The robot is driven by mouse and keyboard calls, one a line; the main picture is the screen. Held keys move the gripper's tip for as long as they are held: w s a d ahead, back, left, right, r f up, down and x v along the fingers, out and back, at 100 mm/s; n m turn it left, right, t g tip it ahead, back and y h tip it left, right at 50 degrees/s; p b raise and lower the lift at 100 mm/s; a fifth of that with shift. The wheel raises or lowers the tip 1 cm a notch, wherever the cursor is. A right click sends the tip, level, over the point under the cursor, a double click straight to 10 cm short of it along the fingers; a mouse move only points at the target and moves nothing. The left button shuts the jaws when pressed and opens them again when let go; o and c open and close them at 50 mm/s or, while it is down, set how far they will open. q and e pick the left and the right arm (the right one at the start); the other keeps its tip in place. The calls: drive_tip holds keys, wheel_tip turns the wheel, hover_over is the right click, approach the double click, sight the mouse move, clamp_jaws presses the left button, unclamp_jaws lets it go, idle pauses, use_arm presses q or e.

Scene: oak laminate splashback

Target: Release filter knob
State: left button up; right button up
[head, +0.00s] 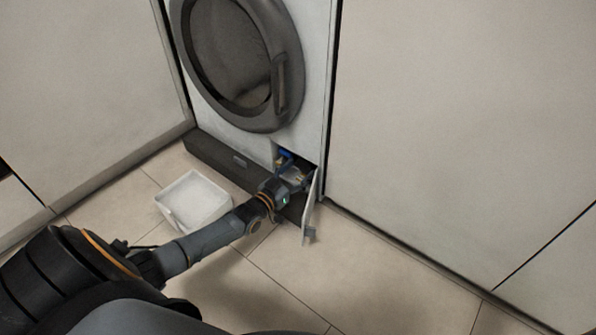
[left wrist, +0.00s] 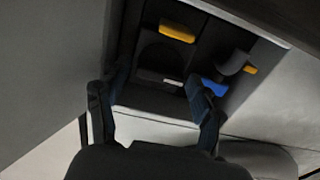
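The filter compartment (head: 296,163) is open at the lower right of the washing machine (head: 310,75). In the left wrist view a dark rounded part (left wrist: 160,58), probably the filter knob, sits inside, with a yellow piece (left wrist: 177,31) above it. A blue part (left wrist: 215,87) and a dark part with a yellow edge (left wrist: 235,63) are to its right. My left gripper (head: 295,180) is at the compartment's mouth. In the left wrist view its two fingers (left wrist: 155,98) are spread, with nothing held between them. My right gripper is not in view.
The hatch door (head: 310,205) hangs open to the right of my left gripper. A white tub (head: 193,203) stands on the tiled floor in front of the dark plinth (head: 225,160). Cabinet panels (head: 450,130) close off the right side. The floor at the front right is clear.

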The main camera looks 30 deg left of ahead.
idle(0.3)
use_arm(q)
drive_tip(key=s+a, duration=0.1)
drive_tip(key=s, duration=1.1)
idle(0.3)
